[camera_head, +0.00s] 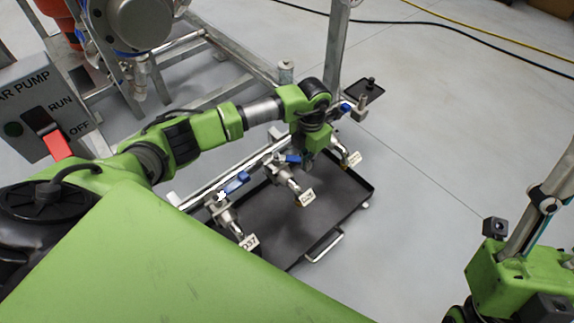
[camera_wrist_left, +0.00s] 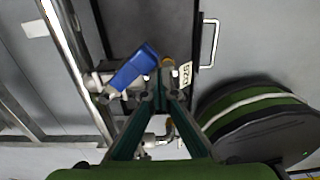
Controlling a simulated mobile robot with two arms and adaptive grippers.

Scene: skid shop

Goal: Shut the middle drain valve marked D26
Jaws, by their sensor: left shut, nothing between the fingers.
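The middle valve (camera_head: 285,175) is on the rail above the black tray; its tag (camera_head: 306,197) is hard to read in the head view. Its blue handle (camera_head: 292,158) shows beside my left gripper (camera_head: 310,158), which reaches down there. In the left wrist view, a blue handle (camera_wrist_left: 133,68) lies slanted across a metal valve with a yellowish tag (camera_wrist_left: 186,73), turned and seemingly D26. My left gripper (camera_wrist_left: 160,88) is shut and empty, its tips right of the handle; contact is unclear. My right arm is at the lower right, its gripper out of view.
A valve tagged D37 (camera_head: 249,242) with a blue handle (camera_head: 236,183) stands left, another tagged valve (camera_head: 354,158) right. The drip tray (camera_head: 340,205) lies below. An upright post (camera_head: 337,45) stands behind; a pump switch box (camera_head: 45,110) is at left.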

